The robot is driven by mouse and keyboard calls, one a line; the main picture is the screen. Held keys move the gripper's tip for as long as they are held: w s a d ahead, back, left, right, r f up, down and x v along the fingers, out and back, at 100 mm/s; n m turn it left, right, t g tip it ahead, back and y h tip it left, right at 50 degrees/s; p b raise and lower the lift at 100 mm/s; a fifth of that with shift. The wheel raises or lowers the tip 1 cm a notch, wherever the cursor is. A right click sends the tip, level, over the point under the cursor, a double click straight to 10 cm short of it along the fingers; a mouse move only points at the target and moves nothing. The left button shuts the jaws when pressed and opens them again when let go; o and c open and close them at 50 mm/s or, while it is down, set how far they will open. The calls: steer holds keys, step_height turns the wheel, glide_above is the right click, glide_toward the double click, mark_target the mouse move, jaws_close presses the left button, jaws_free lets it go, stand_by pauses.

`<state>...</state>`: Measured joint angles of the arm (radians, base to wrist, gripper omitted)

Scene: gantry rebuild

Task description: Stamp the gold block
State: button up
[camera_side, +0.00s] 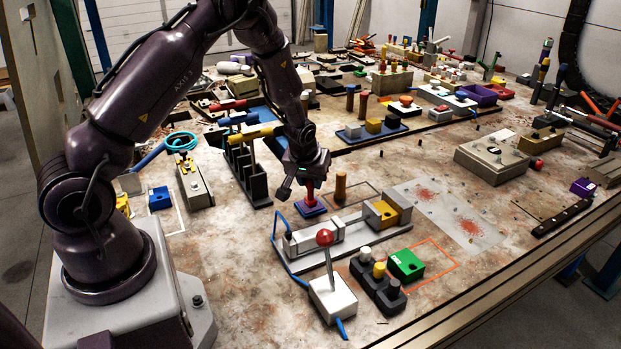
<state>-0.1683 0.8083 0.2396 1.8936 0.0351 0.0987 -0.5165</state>
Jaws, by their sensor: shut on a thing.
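My gripper (308,181) is shut on the handle of a red stamp (310,192). The stamp is upright, with its lower end at a small dark blue-purple pad or base (311,208); I cannot tell whether it touches it. A gold block (381,214) sits to the right, at the right end of a white and grey clamp fixture (331,236). Another gold block (374,126) stands on a blue tray (350,136) farther back. A brown peg-like stamp (340,186) stands just right of my gripper.
A white box with a red-ball lever (325,239), a dark button block (377,283) and a green block (405,264) are at the front. A dark rack with coloured handles (247,171) stands left of my gripper. A red-spattered pale sheet (452,213) lies flat at right.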

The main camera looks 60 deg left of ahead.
steer(key=shift+s, duration=0.1)
steer(key=shift+r, duration=3.5)
steer(key=shift+d, duration=0.25)
steer(key=w+d+r, duration=0.2)
steer(key=w+d, duration=0.9)
steer(key=w, duration=0.2)
steer(key=shift+s+f, duration=0.15)
steer(key=shift+f, duration=1.1)
steer(key=shift+s+f, duration=0.1)
steer(key=shift+f, duration=1.15)
steer(key=shift+f, duration=0.55)
steer(key=shift+r, duration=0.1)
